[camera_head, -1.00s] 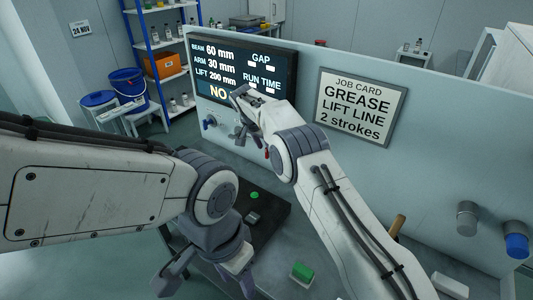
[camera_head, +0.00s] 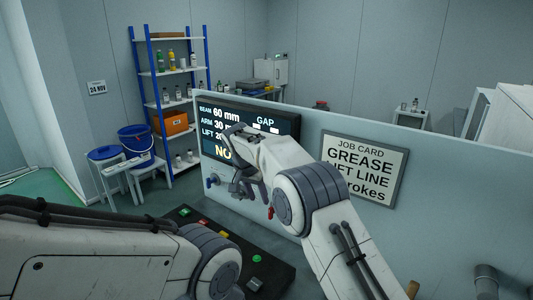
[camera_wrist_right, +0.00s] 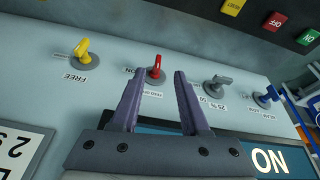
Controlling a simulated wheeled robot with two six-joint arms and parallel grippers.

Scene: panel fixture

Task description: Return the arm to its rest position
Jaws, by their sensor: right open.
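My right arm (camera_head: 310,200) reaches out over the fixture in the head view. Its gripper (camera_head: 243,192) hangs in front of the panel, below the display. In the right wrist view the right gripper (camera_wrist_right: 157,88) has its two fingers apart, with nothing held between them. The red knob (camera_wrist_right: 157,66) on the panel shows just past the fingertips; I cannot tell the exact gap. My left arm (camera_head: 110,255) fills the lower left of the head view, and its gripper is out of the frame.
The display (camera_head: 285,126) and job card (camera_head: 365,165) are on the panel. A dark button console (camera_head: 225,235) lies below. A blue bucket (camera_head: 136,141) stands behind.

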